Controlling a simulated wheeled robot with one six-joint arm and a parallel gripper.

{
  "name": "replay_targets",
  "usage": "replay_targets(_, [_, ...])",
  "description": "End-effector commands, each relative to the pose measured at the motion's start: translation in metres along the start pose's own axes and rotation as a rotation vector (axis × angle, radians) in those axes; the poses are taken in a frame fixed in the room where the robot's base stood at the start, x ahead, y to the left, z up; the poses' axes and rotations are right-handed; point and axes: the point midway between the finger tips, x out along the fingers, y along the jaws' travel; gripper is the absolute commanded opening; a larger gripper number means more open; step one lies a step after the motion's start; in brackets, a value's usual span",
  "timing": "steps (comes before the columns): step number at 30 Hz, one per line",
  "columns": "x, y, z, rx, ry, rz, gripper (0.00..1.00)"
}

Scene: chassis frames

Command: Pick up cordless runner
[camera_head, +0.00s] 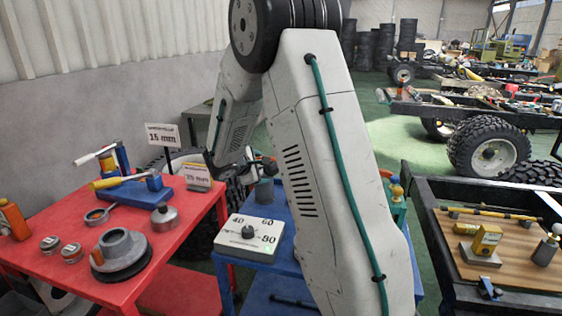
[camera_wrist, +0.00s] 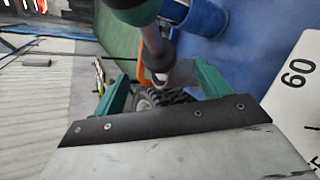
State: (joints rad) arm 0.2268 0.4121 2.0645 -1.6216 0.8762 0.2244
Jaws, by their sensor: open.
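My gripper (camera_wrist: 163,92) shows its two green fingers apart in the wrist view. A tool with a dark green body (camera_wrist: 136,8), a pale shaft and a black collar reaches down from the top of that view. It looks like the cordless runner, but I cannot be sure. Its lower end appears near the gap between the fingers; I cannot tell whether it touches them. In the head view my gripper (camera_head: 241,167) is above the back of the blue table, partly hidden by my arm. I cannot make out the runner clearly there.
A white dial box (camera_head: 249,237) stands on the blue table (camera_head: 283,265), close to my arm; it also shows in the wrist view (camera_wrist: 295,85). A red table (camera_head: 190,232) at left holds a flanged part (camera_head: 121,250) and several tools. A dark trailer frame (camera_head: 440,235) stands right.

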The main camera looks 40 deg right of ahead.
Motion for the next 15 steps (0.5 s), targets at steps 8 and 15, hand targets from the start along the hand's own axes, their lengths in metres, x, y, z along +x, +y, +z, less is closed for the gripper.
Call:
replay_targets(8, [0.029, 0.0, -0.003, -0.01, 0.002, 0.005, 0.76])
replay_targets(15, [0.057, 0.0, -0.007, -0.009, 0.001, 0.003, 0.76])
